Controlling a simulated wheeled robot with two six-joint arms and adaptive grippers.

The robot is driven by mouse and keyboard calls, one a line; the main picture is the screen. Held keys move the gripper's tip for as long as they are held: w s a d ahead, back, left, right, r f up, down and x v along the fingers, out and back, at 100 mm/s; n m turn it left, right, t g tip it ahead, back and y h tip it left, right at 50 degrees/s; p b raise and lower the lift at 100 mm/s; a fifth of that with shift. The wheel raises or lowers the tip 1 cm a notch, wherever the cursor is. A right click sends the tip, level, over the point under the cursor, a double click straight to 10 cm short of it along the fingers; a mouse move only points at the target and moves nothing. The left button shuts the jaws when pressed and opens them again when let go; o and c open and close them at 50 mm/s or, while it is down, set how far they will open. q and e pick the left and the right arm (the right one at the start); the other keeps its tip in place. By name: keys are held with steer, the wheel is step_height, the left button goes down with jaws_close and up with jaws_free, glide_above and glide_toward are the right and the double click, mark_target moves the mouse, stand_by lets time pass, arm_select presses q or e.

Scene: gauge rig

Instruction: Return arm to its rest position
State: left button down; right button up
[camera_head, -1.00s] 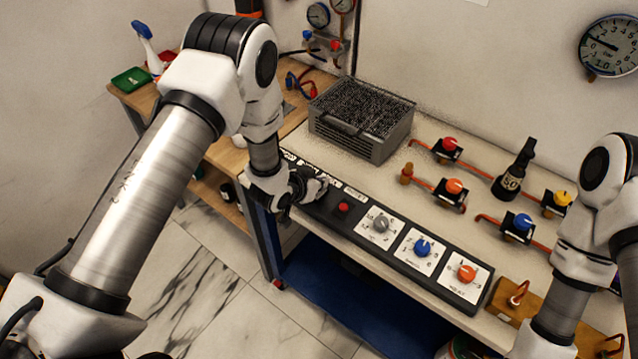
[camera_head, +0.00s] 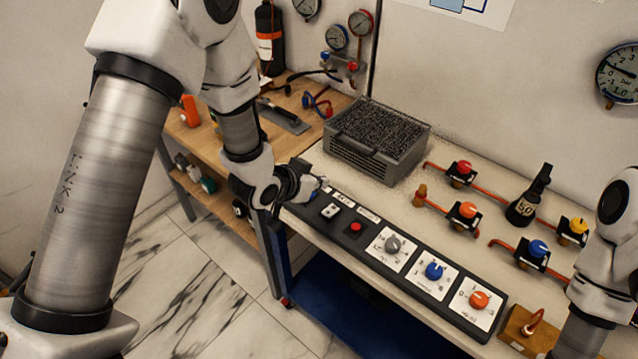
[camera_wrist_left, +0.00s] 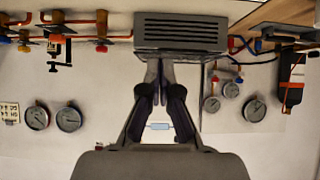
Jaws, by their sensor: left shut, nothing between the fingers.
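My left arm comes in from the left in the head view. Its gripper (camera_head: 310,187) is near the left end of the black control panel (camera_head: 372,267). The wrist view shows the gripper's fingers (camera_wrist_left: 160,68) together and empty, in front of the grey ribbed box (camera_wrist_left: 181,34). A small white switch (camera_head: 330,211) shows uncovered on the panel, with a red button (camera_head: 355,227) beside it. My right arm is at the right edge of the head view, and its gripper is out of frame.
The grey box (camera_head: 365,155) stands on the bench behind the panel. A wooden side bench (camera_head: 205,145) holds a trowel (camera_head: 283,116).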

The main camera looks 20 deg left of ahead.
arm_select(q)
steer(key=shift+s, duration=0.1)
stand_by(0.3)
steer(key=s+a+f+n+g+y+b, duration=0.1)
steer(key=s+f+g, duration=0.1)
steer(key=s+f, duration=0.65)
steer(key=s+f+n+g+b, duration=0.1)
steer(key=s+f+g+b, duration=0.3)
steer(key=f, duration=0.7)
steer(key=s+a+f+n+g+y, duration=0.1)
steer(key=s+a+f+g, duration=0.1)
steer(key=s, duration=0.7)
steer(key=s+a+f+n+g+y+p, duration=0.1)
steer(key=s+a+f, duration=0.1)
steer(key=s, duration=0.7)
steer(key=shift+s+a+f+g+y, duration=0.3)
steer(key=shift+f+g, duration=0.1)
steer(key=shift+f, duration=0.3)
